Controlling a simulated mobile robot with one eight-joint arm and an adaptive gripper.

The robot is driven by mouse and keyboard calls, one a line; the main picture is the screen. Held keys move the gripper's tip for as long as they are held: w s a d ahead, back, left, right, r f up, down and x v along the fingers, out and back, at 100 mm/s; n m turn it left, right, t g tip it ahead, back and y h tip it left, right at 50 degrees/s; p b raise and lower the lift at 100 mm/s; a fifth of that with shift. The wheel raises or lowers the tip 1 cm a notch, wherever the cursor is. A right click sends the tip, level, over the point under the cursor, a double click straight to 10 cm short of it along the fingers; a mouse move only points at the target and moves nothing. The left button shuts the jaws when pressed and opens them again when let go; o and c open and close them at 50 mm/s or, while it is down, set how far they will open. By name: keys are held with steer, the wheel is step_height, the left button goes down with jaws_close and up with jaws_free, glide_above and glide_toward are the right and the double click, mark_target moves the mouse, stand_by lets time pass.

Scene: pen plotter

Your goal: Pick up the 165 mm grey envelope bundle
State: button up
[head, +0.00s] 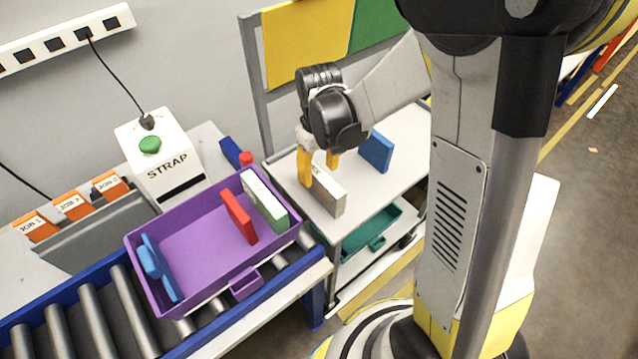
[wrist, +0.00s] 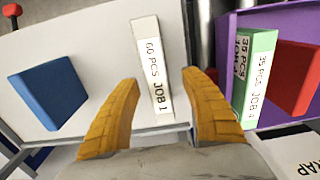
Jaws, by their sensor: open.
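The grey envelope bundle (head: 328,197) stands upright on the white-topped cart (head: 405,135). In the wrist view the bundle (wrist: 148,50) is pale grey, with a label reading "60 PCS JOB 1" on its narrow edge. My gripper (head: 319,172) is open, with its yellow fingers above and close to the bundle in the head view.
A blue block (head: 377,151) stands behind the bundle on the cart. A purple tote (head: 190,240) on rollers holds a green-and-white bundle (head: 264,200), a red block (head: 239,217) and blue pieces (head: 158,268). A strap machine (head: 160,160) stands behind the tote.

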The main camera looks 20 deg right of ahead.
steer(key=f+b, duration=0.1)
steer(key=f, duration=0.2)
steer(key=f+b, duration=0.1)
steer(key=f, duration=0.2)
steer(key=shift+w+d+f+b, duration=0.1)
steer(key=shift+d+f+b, duration=0.1)
steer(key=shift+b, duration=0.1)
steer(key=shift+r, duration=0.1)
jaws_close()
